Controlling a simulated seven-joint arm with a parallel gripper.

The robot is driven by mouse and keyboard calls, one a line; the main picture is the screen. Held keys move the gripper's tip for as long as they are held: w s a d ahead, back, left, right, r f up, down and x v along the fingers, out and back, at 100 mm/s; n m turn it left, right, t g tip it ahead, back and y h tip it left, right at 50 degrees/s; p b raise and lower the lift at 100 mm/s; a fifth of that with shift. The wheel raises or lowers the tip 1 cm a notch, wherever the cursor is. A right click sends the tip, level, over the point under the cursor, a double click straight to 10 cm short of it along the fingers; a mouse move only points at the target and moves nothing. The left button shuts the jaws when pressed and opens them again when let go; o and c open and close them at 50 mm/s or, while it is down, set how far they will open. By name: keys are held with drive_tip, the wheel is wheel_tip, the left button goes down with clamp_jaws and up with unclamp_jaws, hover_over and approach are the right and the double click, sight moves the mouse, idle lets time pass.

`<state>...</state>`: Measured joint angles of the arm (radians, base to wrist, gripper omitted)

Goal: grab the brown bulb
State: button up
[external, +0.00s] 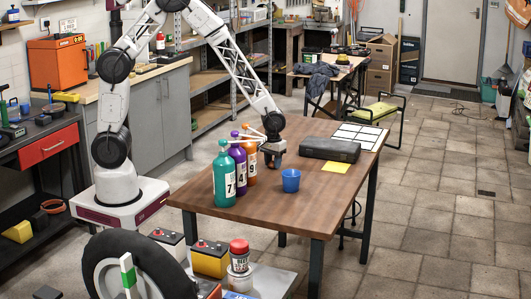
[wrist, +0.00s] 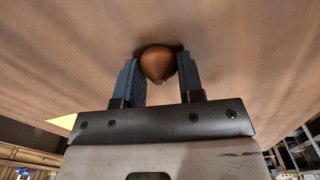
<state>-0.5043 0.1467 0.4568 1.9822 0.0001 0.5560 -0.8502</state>
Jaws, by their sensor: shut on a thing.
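The brown bulb (wrist: 158,64) is rounded and tapers to a small tip, and sits between the two blue fingers of my gripper (wrist: 160,82) in the wrist view. My gripper is shut on it, close to the wooden table top. In the external view my gripper (external: 273,160) is low over the table, just right of the bottles. The bulb cannot be made out there.
Green (external: 224,175), purple (external: 238,168) and orange (external: 250,162) numbered bottles stand left of my gripper on the table (external: 215,205). A blue cup (external: 290,181) is in front of it. A black case (external: 329,150), yellow note (external: 334,167) and white grid sheet (external: 358,136) lie to the right.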

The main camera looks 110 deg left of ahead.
drive_tip(key=shift+r, duration=0.1)
drive_tip(key=shift+r, duration=0.7)
wheel_tip(320, 180, up, 2)
drive_tip(key=shift+r, duration=0.1)
drive_tip(key=s+d, duration=0.2)
drive_tip(key=s, duration=0.2)
drive_tip(key=s+d, duration=0.3)
drive_tip(key=s, duration=0.2)
drive_tip(key=s+d+r, duration=0.1)
drive_tip(key=s+d, duration=0.1)
drive_tip(key=s, duration=0.3)
drive_tip(key=shift+d+r, duration=0.1)
drive_tip(key=shift+d, duration=0.15)
